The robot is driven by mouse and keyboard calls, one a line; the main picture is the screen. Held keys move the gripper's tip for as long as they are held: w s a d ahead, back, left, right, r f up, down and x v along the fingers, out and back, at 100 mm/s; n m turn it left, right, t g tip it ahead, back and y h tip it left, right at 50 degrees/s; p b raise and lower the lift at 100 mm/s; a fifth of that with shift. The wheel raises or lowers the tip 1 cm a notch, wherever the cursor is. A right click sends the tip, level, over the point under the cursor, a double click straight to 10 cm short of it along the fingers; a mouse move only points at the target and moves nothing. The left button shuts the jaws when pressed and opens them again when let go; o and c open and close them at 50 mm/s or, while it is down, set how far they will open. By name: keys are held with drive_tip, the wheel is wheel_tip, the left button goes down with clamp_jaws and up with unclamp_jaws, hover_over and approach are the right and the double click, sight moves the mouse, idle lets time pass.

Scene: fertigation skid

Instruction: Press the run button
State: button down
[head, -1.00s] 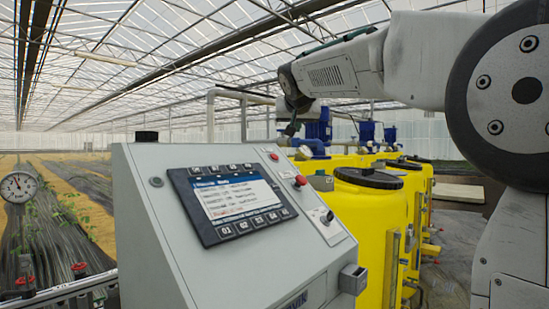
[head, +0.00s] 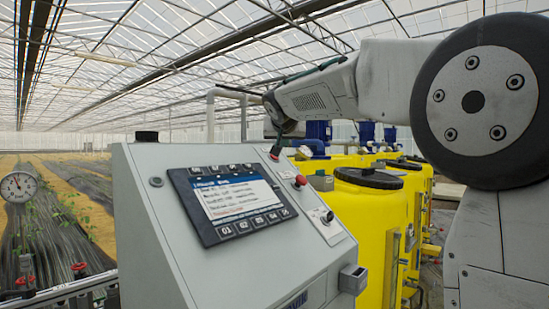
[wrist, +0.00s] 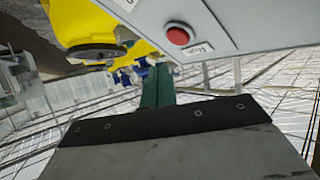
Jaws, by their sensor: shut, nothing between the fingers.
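The grey control cabinet (head: 150,230) has a sloped panel with a screen (head: 232,204). In the wrist view a round red button (wrist: 179,35) sits near the panel's corner, beside a small upside-down label (wrist: 197,48) that seems to read "Run". In the head view this button is hidden behind my gripper (head: 275,153), at the panel's upper right. My gripper is shut and empty. In the wrist view its green fingers (wrist: 158,80) end a little below the button, apart from it in the picture.
A second red button (head: 300,180) and a dark selector knob (head: 328,217) lie lower on the panel's right strip. Yellow tanks (head: 372,215) with dark lids stand behind on the right. A pressure gauge (head: 19,187) is at the far left.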

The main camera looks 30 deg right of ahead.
drive_tip(key=shift+w+a+f, duration=0.3)
drive_tip(key=shift+w+f, duration=0.45)
drive_tip(key=shift+f, duration=0.1)
drive_tip(key=shift+f, duration=0.1)
idle(1.5)
drive_tip(key=shift+w+a+f, duration=0.1)
drive_tip(key=shift+w+f, duration=0.1)
drive_tip(key=shift+w, duration=0.05)
drive_tip(key=shift+w+a+f, duration=0.1)
drive_tip(key=shift+w+f, duration=0.15)
drive_tip(key=shift+f, duration=0.05)
idle(0.7)
drive_tip(key=shift+s+r, duration=0.1)
drive_tip(key=shift+s+d+r, duration=0.2)
drive_tip(key=shift+s+r, duration=0.2)
drive_tip(key=shift+r, duration=0.1)
drive_tip(key=s+r, duration=0.1)
drive_tip(key=r, duration=0.1)
drive_tip(key=s+d+r, duration=0.1)
drive_tip(key=s, duration=0.1)
drive_tip(key=shift+d+r, duration=0.15)
drive_tip(key=shift+r, duration=0.25)
